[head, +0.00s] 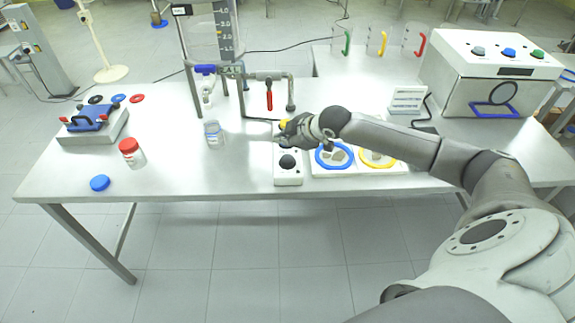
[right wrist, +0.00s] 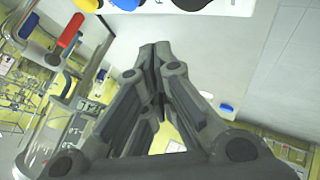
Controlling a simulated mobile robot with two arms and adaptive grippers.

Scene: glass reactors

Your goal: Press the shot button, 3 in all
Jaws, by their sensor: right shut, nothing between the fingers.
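A white control box (head: 288,176) stands near the front edge of the table, with a round black button or knob (head: 287,161) on its top. A yellow button (head: 284,123) shows just behind my right gripper (head: 279,137). I cannot read which one is the shot button. My right gripper is shut and empty, above the far end of the box, and hides part of it. My left gripper is out of view.
A glass jar (head: 213,133) stands left of the box, near a pipe with a red-handled valve (head: 269,97). A blue ring (head: 333,155) and yellow ring (head: 378,158) lie to the right. A red-lidded jar (head: 132,152) and blue lid (head: 99,183) are at left.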

